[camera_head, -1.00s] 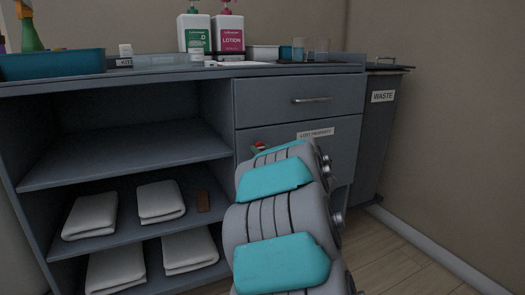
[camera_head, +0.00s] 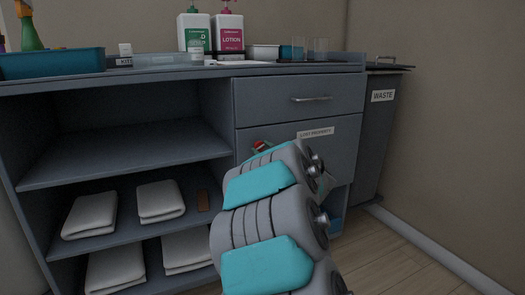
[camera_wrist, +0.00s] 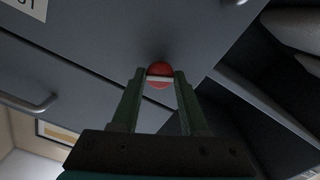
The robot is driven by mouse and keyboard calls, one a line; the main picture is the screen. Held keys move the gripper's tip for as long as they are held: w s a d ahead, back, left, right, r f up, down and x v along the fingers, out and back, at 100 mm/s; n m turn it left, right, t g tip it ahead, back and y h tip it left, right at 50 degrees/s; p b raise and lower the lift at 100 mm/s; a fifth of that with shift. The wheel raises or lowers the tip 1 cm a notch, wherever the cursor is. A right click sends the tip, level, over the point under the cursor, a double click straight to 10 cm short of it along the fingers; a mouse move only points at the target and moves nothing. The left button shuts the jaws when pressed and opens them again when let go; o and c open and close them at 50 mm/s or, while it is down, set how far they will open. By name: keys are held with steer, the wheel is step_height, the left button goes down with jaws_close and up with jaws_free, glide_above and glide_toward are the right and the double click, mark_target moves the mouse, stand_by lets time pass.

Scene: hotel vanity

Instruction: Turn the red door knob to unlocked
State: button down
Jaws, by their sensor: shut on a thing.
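The red door knob (camera_wrist: 159,70) is on the grey door labelled LOST PROPERTY (camera_head: 314,133). In the wrist view it is round and red, with a pale bar across its face. My gripper (camera_wrist: 160,78) has its two green fingers on either side of the knob and is shut on it. In the head view a bit of the red knob (camera_head: 260,146) shows just above my arm. My arm hides the gripper's fingers and much of the door's lower part there.
A drawer with a handle (camera_head: 311,99) is above the door. Open shelves with folded white towels (camera_head: 160,201) are to the left. A waste bin (camera_head: 384,120) stands at the right. Bottles (camera_head: 229,36) and a teal tray (camera_head: 52,64) stand on the counter.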

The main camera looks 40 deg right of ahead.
steer(key=shift+n+b, duration=1.9)
steer(key=shift+n, duration=4.5)
steer(key=shift+c, duration=2.1)
jaws_free()
steer(key=shift+s, duration=0.1)
